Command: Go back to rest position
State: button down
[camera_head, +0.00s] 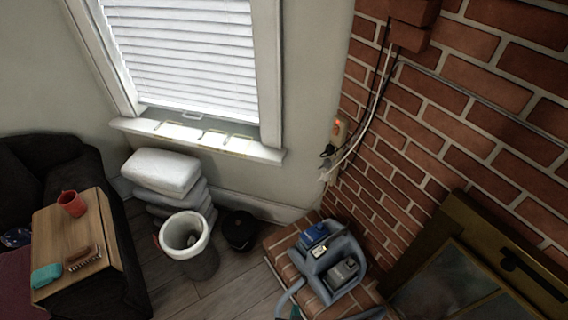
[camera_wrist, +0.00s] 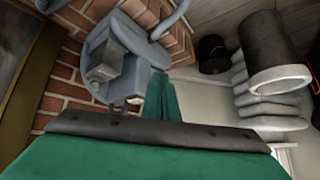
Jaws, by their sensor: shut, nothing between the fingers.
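My gripper (camera_wrist: 160,78) shows in the wrist view as green fingers pressed together, shut and empty. It points out over the corner and touches nothing that I can see. In the wrist view, the grey-blue tool caddy (camera_wrist: 126,62) lies beyond and to the left of the fingers. In the head view my arm is almost wholly out of sight, and the caddy (camera_head: 330,262) stands on the brick hearth (camera_head: 283,243).
A white-rimmed bin (camera_head: 186,236), a small black pot (camera_head: 240,230) and stacked cushions (camera_head: 163,172) stand under the window. At left, a wooden tray (camera_head: 90,229) on the dark sofa arm holds a red mug (camera_head: 71,204). The brick wall (camera_head: 470,100) rises at right.

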jog(key=s+a+r+t, duration=0.1)
jog(key=s+r+t, duration=0.1)
jog(key=s+r, duration=0.4)
jog(key=s+a+r+n+t, duration=0.1)
jog(key=s+r, duration=0.5)
jog(key=r, duration=0.8)
jog(key=s+a+r+n+t, duration=0.1)
jog(key=s+r+t, duration=0.3)
jog(key=r, duration=0.6)
jog(key=shift+s+a+y, duration=0.4)
jog(key=shift+s+a, duration=0.05)
jog(key=shift+s, duration=0.5)
jog(key=shift+w, duration=0.1)
